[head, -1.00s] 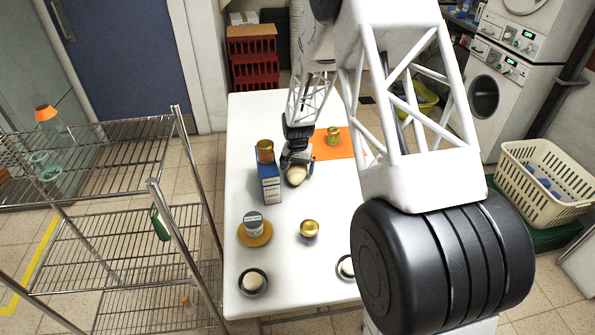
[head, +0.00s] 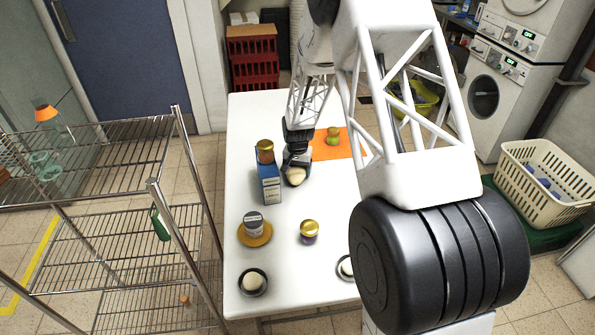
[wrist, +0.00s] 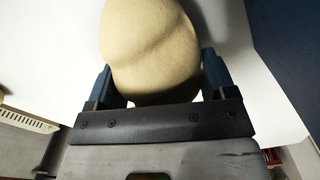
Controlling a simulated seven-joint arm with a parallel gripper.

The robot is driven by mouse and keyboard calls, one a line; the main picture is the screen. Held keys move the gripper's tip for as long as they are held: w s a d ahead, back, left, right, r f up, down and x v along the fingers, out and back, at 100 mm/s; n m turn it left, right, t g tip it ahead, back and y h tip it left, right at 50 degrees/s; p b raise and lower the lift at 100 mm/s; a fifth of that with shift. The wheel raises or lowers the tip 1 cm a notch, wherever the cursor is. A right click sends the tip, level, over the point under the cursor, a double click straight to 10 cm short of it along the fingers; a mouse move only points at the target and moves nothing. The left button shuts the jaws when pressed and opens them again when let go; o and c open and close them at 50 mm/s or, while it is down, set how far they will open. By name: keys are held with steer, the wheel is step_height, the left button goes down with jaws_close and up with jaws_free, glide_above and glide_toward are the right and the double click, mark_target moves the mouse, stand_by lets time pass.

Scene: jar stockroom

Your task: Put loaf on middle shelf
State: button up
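The loaf (head: 295,177) is a pale tan, rounded piece on the white table, beside the blue box. My gripper (head: 297,163) is low over the table, right at the loaf, and partly covers it in the head view. In the wrist view the loaf (wrist: 152,45) fills the space between the two blue fingers of my gripper (wrist: 160,80). The fingers are on either side of it, close to its edges; I cannot tell whether they press on it. The wire rack at left has a middle shelf (head: 110,243), with a green tag hanging near its post.
The blue box (head: 269,187) with a gold-lidded jar (head: 265,150) stands just left of my gripper. A jar on an orange plate (head: 255,233), another gold-lidded jar (head: 309,231) and small bowls stand nearer. An orange mat (head: 340,144) lies behind. The middle shelf looks mostly bare.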

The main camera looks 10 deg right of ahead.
steer(key=c, duration=0.4)
steer(key=shift+r, duration=0.2)
steer(key=shift+r, duration=0.4)
step_height(320, 180, up, 3)
steer(key=shift+s+f, duration=0.1)
steer(key=shift+f, duration=0.1)
steer(key=s, duration=1)
steer(key=s+r, duration=0.1)
steer(key=s, duration=0.4)
steer(key=shift+s+d+r, duration=0.1)
steer(key=shift+s+d, duration=0.3)
